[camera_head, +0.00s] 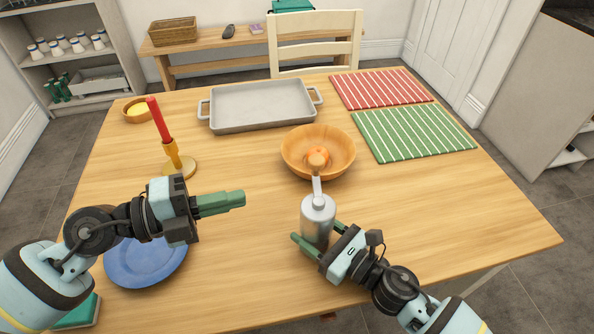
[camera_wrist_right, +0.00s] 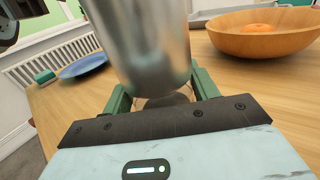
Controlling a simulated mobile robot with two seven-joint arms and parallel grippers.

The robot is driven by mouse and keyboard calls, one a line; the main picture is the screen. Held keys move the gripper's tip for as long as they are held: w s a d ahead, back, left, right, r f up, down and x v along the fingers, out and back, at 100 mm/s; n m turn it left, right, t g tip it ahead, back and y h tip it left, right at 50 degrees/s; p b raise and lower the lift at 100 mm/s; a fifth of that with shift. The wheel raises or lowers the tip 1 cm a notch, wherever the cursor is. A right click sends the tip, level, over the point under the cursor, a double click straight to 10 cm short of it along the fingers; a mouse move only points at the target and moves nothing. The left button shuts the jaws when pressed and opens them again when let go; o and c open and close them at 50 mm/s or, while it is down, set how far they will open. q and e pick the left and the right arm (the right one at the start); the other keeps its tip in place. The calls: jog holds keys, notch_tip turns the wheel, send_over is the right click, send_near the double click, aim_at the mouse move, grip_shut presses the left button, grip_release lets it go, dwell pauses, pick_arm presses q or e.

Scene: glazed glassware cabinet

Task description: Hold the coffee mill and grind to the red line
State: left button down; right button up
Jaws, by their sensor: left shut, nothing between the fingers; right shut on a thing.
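The coffee mill (camera_head: 318,222) is a silver cylinder with a crank arm on top and a wooden knob (camera_head: 318,161) at its end. The crank points away from me, toward the wooden bowl. My right gripper (camera_head: 317,236) is shut on the mill's body from the near side, with green fingers on both sides. The right wrist view shows the mill's metal body (camera_wrist_right: 145,45) close up between the fingers. I cannot tell if its base touches the table. I see no red line on it. My left gripper (camera_head: 241,198) is shut and empty, left of the mill.
A wooden bowl (camera_head: 292,160) with an orange fruit stands just behind the mill. A red candle (camera_head: 158,118) in a holder and a blue plate (camera_head: 148,268) are near the left arm. A grey tray (camera_head: 262,126) and striped mats (camera_head: 414,132) lie farther back. The right table side is clear.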

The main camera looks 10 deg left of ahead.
pick_arm(q)
send_near(317, 182)
jog(key=s+d+r, duration=0.1)
jog(key=d+r, duration=0.2)
jog(key=d, duration=0.1)
jog(key=shift+w+d+f, duration=0.1)
jog(key=shift+w+d, duration=0.15)
jog(key=shift+w, duration=0.4)
jog(key=shift+w+d, duration=0.25)
jog(key=shift+w, duration=0.4)
jog(key=shift+w+d+f, duration=0.1)
jog(key=shift+w+d, duration=0.15)
jog(key=shift+w, duration=0.4)
jog(key=shift+w+d+m+g+h, duration=0.15)
jog(key=shift+m+g+h, duration=0.15)
jog(key=shift+m+g, duration=0.15)
jog(key=shift+w+m+g, duration=0.2)
jog(key=shift+m+g, duration=0.25)
jog(key=shift+g, duration=0.3)
